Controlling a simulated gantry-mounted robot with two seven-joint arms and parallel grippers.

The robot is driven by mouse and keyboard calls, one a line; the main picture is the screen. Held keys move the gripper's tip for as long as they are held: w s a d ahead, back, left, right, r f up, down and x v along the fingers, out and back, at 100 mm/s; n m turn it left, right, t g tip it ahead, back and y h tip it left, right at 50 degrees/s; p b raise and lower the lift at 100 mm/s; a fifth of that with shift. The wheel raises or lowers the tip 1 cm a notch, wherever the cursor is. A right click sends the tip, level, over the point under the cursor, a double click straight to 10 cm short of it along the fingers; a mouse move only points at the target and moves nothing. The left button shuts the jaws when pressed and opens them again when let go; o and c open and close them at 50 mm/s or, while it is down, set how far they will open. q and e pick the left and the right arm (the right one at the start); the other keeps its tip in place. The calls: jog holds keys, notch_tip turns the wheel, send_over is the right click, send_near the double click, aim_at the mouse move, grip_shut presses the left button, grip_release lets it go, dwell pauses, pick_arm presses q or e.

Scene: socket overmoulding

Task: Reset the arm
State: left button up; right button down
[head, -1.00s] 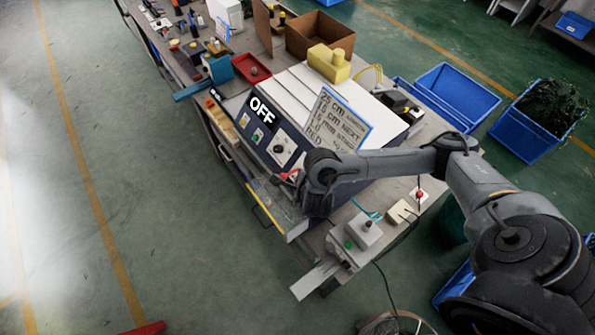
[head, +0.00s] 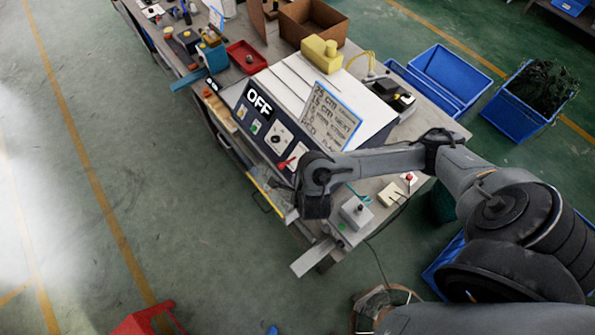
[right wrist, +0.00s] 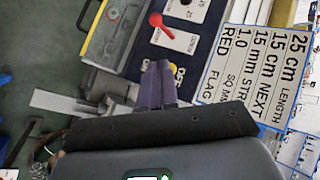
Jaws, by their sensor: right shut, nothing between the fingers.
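My right arm reaches in from the right in the head view. Its end hangs over the front corner of the workbench (head: 385,160), beside the machine with the OFF panel (head: 258,100). In the right wrist view my right gripper (right wrist: 158,70) has its two dark fingers together, with nothing visible between them. The fingertips point at the lower edge of the machine's dark panel (right wrist: 190,58), and I cannot tell whether they touch it. A red lever (right wrist: 157,21) is on that panel, beyond the fingertips. The fingers are hard to make out in the head view. My left gripper is not in view.
A sign with cable lengths (head: 332,115) leans on the machine. A yellow block (head: 320,53) sits on top. A grey box (head: 356,211) stands near the bench's front end. Blue crates (head: 450,75) stand right of the bench. The floor left of the bench is mostly clear.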

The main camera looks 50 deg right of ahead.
jog(key=s+a+f+g+y, duration=0.1)
jog(key=s+a+f+g, duration=0.1)
jog(key=s+a+f, duration=0.4)
jog(key=s+a+r+m+g+y, duration=0.2)
jog(key=s+a+m+y, duration=0.2)
jog(key=s+a+m, duration=0.65)
jog(key=w+d+r+m, duration=0.2)
jog(key=d+m, duration=0.3)
jog(key=m, duration=1)
jog(key=w+d+r+m, duration=0.3)
jog(key=d+r+m, duration=0.2)
jog(key=m, duration=1)
jog(key=shift+r, duration=0.2)
